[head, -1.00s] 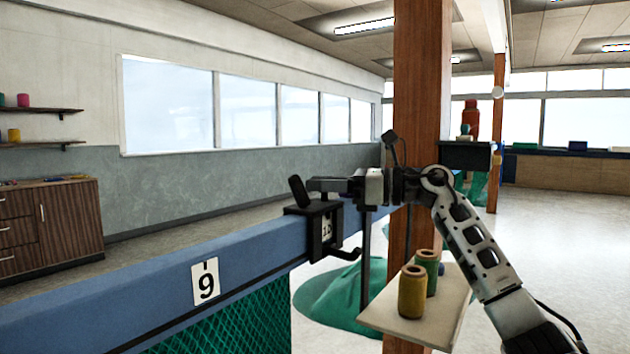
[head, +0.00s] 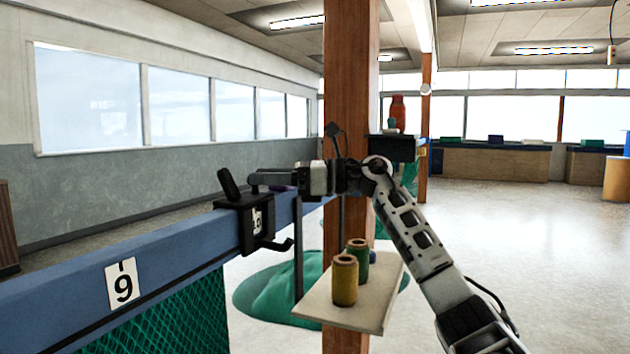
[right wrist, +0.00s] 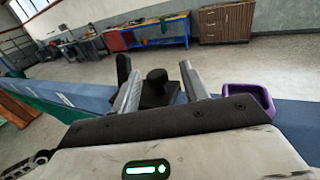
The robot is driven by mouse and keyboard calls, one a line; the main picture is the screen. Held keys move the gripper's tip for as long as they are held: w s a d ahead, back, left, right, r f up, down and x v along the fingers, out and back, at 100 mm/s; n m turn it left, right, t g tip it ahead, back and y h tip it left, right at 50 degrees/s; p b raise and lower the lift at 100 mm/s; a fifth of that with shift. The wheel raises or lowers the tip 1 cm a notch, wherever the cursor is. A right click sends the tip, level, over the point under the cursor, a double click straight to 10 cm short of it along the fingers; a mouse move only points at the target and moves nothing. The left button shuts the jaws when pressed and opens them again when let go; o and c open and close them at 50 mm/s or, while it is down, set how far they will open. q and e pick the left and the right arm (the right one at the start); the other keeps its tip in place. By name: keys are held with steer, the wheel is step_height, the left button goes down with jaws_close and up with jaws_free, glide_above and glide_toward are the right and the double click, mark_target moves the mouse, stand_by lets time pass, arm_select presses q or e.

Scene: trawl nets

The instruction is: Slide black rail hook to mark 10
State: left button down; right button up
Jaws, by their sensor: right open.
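The black rail hook (head: 262,231) sits clamped over the blue rail (head: 190,252), its black lever (head: 228,184) tilted up and its hook end pointing right. A white label (head: 257,220) shows in its opening and seems to read 10; the hook frames it. The 9 label (head: 122,285) is nearer me. My right gripper (head: 258,181) is at the top of the hook, just right of the lever. In the right wrist view its open fingers (right wrist: 160,92) stand either side of the hook's black knob (right wrist: 157,76); contact cannot be told. My left gripper is not in view.
A purple hook-like piece (right wrist: 250,98) sits on the rail beyond the right finger. A wooden post (head: 350,90) stands behind my arm. A shelf (head: 385,290) holds a yellow spool (head: 344,280) and a green one (head: 358,258). Green netting hangs below the rail.

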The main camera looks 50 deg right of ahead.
arm_select(q)
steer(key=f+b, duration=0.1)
steer(key=b, duration=0.1)
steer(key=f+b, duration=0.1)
steer(key=b, duration=0.1)
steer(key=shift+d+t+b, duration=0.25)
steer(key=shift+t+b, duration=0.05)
steer(key=shift+b, duration=0.1)
arm_select(e)
steer(key=v, duration=1.3)
steer(key=shift+s+d, duration=0.25)
steer(key=shift+s, duration=0.05)
